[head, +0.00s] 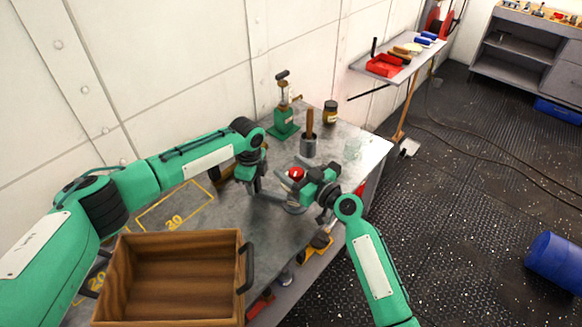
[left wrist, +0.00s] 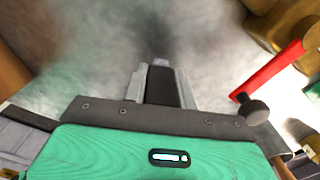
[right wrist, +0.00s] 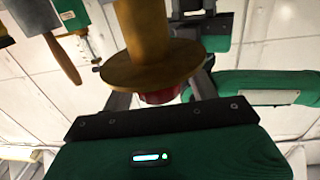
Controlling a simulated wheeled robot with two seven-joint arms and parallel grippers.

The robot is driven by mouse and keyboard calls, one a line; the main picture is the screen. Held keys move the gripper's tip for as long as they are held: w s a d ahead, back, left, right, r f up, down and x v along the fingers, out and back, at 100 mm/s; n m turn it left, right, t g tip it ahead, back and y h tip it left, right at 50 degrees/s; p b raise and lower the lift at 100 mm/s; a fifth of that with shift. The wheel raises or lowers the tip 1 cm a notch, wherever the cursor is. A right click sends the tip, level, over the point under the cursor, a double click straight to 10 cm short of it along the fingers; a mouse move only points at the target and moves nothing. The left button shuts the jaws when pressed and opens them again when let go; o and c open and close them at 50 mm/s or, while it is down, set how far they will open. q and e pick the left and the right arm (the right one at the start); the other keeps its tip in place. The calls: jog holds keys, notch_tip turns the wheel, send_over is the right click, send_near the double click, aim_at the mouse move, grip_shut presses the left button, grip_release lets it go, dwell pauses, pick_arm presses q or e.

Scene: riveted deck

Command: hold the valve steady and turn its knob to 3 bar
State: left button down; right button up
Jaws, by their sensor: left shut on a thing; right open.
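The valve shows in the right wrist view, upside down, as a brass-coloured body (right wrist: 145,30) with a round flange and a red knob (right wrist: 160,96) beyond it. The knob's scale is not readable.
A wooden crate (head: 240,285) stands at the front left. The worktop's right edge is close to my right arm.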

jog(key=shift+w+a, duration=0.2)
jog(key=shift+w, duration=0.1)
jog(key=c, duration=1)
